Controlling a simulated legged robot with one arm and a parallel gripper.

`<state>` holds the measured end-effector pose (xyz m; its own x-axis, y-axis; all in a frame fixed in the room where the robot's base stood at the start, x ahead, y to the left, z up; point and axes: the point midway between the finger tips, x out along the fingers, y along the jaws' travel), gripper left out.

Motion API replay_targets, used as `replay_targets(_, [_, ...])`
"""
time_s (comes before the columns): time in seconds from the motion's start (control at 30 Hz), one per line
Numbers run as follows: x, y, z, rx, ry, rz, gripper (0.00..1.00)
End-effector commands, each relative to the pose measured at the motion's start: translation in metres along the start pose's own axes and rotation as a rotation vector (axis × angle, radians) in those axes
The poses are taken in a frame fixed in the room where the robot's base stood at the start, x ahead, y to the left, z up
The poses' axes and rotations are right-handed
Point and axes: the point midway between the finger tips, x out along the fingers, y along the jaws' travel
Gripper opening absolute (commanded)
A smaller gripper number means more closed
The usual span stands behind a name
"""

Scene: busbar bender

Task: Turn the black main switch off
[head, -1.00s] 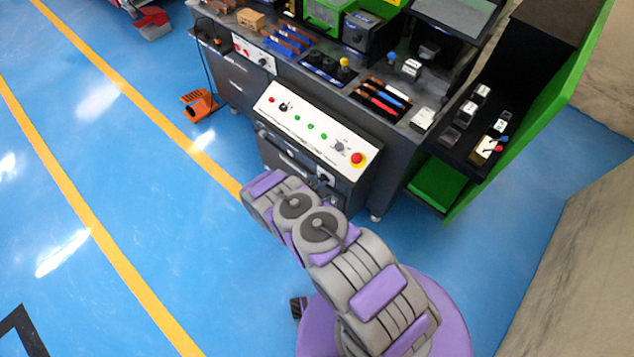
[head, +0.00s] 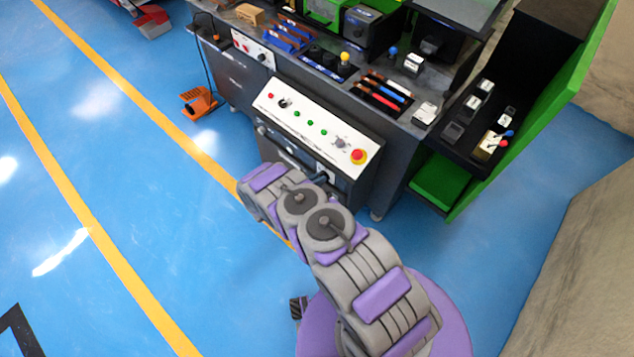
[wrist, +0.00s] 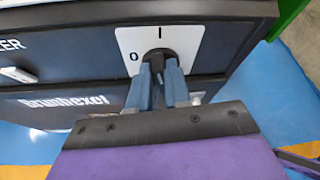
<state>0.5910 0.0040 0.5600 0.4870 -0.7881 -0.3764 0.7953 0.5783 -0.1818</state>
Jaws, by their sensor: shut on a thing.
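The black main switch (wrist: 157,55) sits on a white plate (wrist: 205,45) on the dark cabinet front in the wrist view. The plate is marked 0 at the left and I at the top. My gripper (wrist: 162,70) is shut on the switch knob, with one blue-grey finger on each side of it. The fingers cover part of the knob, so I cannot tell exactly which mark it points to. In the head view my arm covers the switch and the fingers.
Above the switch is a sloped white control panel (head: 311,125) with green buttons and a red emergency stop (head: 358,156). A green-sided shelf (head: 440,180) stands at the right. An orange foot pedal (head: 198,102) lies on the floor at the left.

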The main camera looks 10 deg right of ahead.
Motion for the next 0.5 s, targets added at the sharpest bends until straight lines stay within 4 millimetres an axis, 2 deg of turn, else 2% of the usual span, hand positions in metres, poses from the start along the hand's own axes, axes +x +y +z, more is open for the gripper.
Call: replay_targets(0.5, [0.0034, 0.0066, 0.0026, -0.270, -0.001, -0.116, 0.00])
